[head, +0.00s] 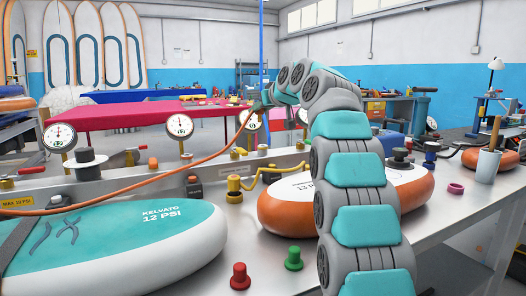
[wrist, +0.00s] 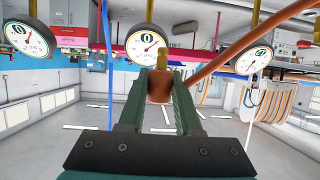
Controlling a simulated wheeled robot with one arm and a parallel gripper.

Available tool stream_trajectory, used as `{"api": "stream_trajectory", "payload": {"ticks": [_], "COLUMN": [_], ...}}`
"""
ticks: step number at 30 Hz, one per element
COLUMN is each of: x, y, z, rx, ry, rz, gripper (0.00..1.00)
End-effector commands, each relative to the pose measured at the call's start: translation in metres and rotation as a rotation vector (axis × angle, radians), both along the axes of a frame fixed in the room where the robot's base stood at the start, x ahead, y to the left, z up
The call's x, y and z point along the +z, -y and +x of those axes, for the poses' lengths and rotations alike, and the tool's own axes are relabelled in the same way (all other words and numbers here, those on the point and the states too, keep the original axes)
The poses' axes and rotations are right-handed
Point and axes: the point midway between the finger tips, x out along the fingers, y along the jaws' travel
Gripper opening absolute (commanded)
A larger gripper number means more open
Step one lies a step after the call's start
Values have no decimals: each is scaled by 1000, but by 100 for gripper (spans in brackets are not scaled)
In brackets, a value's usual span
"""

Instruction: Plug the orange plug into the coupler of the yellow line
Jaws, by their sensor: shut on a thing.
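My gripper (wrist: 160,92) is shut on the orange plug (wrist: 159,86), which sits between the green fingers with a brass tip beyond them. The orange hose (wrist: 245,45) runs from beside the plug to the upper right. In the head view my gripper (head: 260,103) is small and far off, held in the air above the metal rail, and the orange hose (head: 130,186) sags from it to the left. The bent yellow line (head: 268,174) runs in front of the rail, with a yellow fitting (head: 234,188) at its left end. I cannot tell which fitting is its coupler.
Gauges (head: 180,126) stand along the rail (head: 120,184). A teal board (head: 120,245) lies front left and an orange-edged board (head: 285,207) lies under my arm. Red (head: 240,275) and green (head: 293,258) plugs stand in front. A cup (head: 487,164) stands at the right.

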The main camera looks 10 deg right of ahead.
Motion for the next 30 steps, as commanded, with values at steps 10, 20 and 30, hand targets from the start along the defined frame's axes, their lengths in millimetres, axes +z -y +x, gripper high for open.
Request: {"api": "stream_trajectory", "payload": {"ticks": [10, 20, 30], "x": [2, -7, -9], "y": [0, 12, 15], "z": [3, 28, 30], "rx": [2, 2, 0], "ry": [2, 1, 1], "rz": [1, 3, 0], "gripper": [0, 0, 0]}}
